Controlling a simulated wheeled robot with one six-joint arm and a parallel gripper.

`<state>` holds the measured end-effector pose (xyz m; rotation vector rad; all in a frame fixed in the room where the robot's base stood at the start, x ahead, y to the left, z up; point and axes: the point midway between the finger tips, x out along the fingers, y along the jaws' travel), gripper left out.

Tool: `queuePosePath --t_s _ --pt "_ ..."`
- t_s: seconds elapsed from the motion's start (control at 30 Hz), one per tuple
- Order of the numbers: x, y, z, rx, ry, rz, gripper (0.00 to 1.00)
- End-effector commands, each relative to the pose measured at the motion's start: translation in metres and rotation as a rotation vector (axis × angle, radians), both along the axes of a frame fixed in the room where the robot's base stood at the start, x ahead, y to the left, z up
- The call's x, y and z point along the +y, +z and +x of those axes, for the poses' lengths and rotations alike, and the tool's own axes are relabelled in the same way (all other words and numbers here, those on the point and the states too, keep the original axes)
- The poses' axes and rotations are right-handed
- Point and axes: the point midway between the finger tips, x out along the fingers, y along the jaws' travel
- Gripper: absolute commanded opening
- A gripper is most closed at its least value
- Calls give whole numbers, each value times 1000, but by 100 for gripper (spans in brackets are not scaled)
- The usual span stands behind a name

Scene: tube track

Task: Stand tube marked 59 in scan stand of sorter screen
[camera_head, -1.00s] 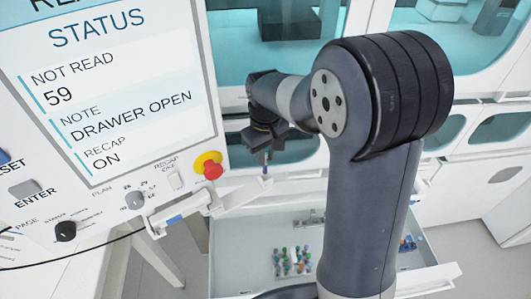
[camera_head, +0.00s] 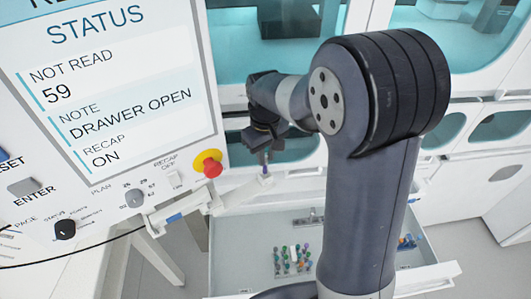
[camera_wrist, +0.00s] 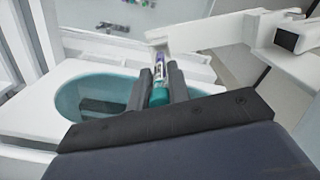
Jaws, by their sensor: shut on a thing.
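My gripper (camera_head: 264,153) is shut on a slim tube (camera_wrist: 160,72), held between its two fingers. In the wrist view the tube has a teal end close to the palm, a pale label and a purplish band; its number cannot be read. The scan stand (camera_head: 238,196) is a white bracket reaching out from below the sorter screen (camera_head: 120,85). Its outer end is just below the tube in the head view. The stand also shows in the wrist view (camera_wrist: 215,32), its tip by the tube's far end. I cannot tell whether they touch. The screen reads NOT READ 59, DRAWER OPEN, RECAP ON.
An open drawer (camera_head: 235,250) below holds a group of several coloured-cap tubes (camera_head: 292,260), with more at its right side. A red stop button (camera_head: 212,168) and knobs sit on the panel left of my gripper. White cabinets with teal windows stand behind.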

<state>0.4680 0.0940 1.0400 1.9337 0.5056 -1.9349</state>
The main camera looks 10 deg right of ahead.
Motion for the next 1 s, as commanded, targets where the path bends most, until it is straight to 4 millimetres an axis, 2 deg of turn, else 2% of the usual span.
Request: queuePosePath --t_s 0.57,1.0 --pt "0 -12 0 -1 0 0 2" --pt "0 -13 0 -1 0 0 2"
